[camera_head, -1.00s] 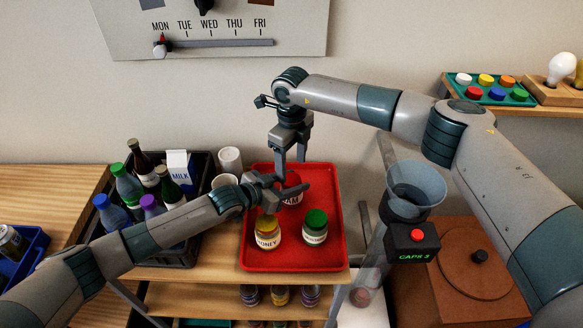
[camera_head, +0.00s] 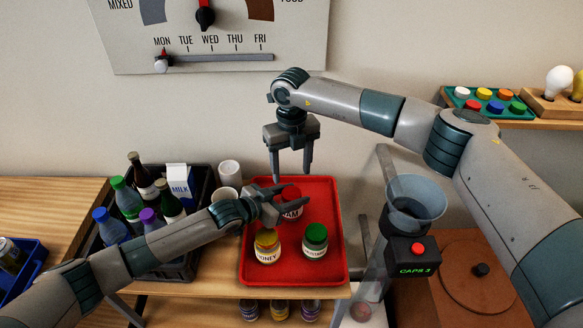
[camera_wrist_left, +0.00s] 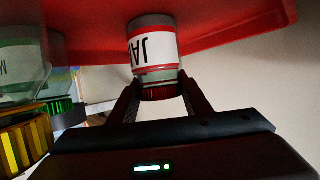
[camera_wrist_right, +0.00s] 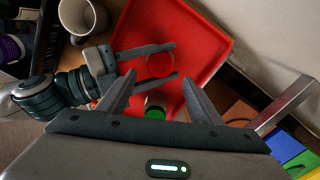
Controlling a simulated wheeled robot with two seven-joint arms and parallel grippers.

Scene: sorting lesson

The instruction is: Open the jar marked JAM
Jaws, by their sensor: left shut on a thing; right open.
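The jam jar (camera_head: 292,208), with a red lid (camera_head: 291,194), stands upright on the red tray (camera_head: 328,270). My left gripper (camera_head: 281,202) comes in from the left and is shut on it, high up near the lid. In the left wrist view the jar's label (camera_wrist_left: 153,48) shows upside down, and the ribbed lid (camera_wrist_left: 160,92) is on, between the fingertips. My right gripper (camera_head: 292,174) is open and empty, pointing down above and behind the jar. In the right wrist view the red lid (camera_wrist_right: 160,65) lies between my left fingers.
A honey jar (camera_head: 267,247) with a yellow lid and a green-lidded jar (camera_head: 314,243) stand in front on the tray. Left of it are white cups (camera_head: 229,172) and a black crate (camera_head: 190,266) of bottles. A funnel (camera_head: 414,200) device stands at right.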

